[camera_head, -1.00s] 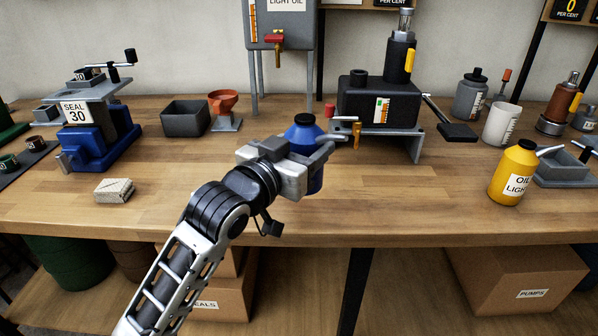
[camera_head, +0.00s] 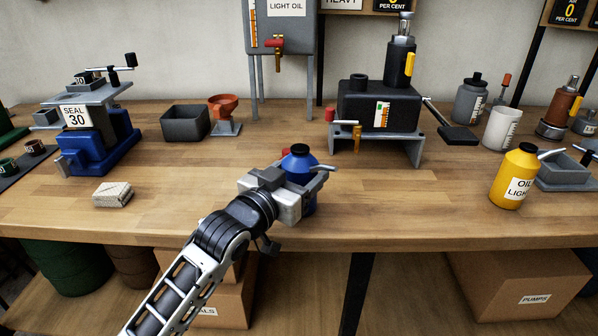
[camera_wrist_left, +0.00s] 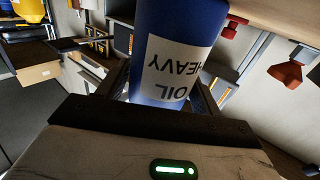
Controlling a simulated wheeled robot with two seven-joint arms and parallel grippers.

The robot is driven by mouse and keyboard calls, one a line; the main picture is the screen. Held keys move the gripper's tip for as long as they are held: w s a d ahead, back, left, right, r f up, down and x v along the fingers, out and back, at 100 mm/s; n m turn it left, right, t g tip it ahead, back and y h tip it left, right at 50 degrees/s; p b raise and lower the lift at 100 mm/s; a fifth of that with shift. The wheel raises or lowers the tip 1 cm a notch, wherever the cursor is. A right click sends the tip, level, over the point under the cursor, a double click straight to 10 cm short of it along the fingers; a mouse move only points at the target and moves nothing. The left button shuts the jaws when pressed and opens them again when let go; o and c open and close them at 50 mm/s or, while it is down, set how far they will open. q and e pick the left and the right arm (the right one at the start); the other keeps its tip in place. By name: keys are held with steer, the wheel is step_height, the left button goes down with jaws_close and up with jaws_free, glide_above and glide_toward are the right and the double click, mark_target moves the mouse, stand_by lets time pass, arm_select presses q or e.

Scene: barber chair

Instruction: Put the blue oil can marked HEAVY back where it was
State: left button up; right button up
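The blue oil can (camera_head: 299,163) has a black cap and stands upright over the front middle of the bench in the head view. My left gripper (camera_head: 312,176) is around its body and shut on it. In the left wrist view the can (camera_wrist_left: 172,45) sits between the two dark fingers, and its white label reads OIL HEAVY upside down. The can's lower part is partly hidden by the gripper in the head view. I cannot tell whether its base touches the bench. My right gripper is not in view.
The wooden bench (camera_head: 400,210) is clear around the can. A black pump machine (camera_head: 378,105) stands behind right, the light oil tank (camera_head: 284,45) with its red tap behind. A yellow oil can (camera_head: 514,178) is at right. A grey bin (camera_head: 185,122) and an orange funnel (camera_head: 223,104) are behind left.

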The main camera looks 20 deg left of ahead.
arm_select(q)
steer(key=shift+o, duration=0.9)
steer(key=shift+s+r, duration=0.1)
steer(key=shift+s, duration=0.05)
steer(key=v, duration=1.1)
steer(key=shift+s, duration=0.3)
steer(key=shift+a+r, duration=0.1)
steer(key=shift+a, duration=0.05)
